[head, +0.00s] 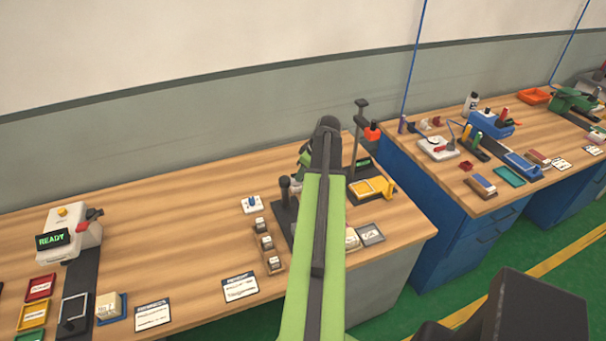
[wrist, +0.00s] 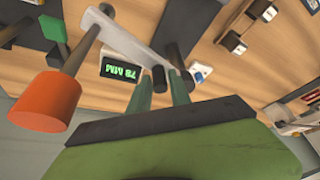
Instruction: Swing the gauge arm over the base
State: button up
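In the wrist view the gauge arm, a pale grey bar (wrist: 122,35), runs diagonally from the upper left towards the centre. A dark upright peg (wrist: 159,82) shows near its lower right end. My gripper (wrist: 161,76) has its two green fingers apart, one on each side of the peg, with gaps visible; contact cannot be told. A display reading 78 MM (wrist: 121,70) lies under the bar. In the head view the dark base (head: 283,217) shows left of my green arm, which hides most of the gauge and my fingertips.
An orange-red knob (wrist: 48,101) on a dark stand is close at left in the wrist view; it also shows in the head view (head: 372,132). A yellow tray (head: 371,189) is right of my arm. Small blocks in a wooden rack (head: 266,243) stand left.

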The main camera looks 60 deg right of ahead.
grip_shut()
dwell(1.1)
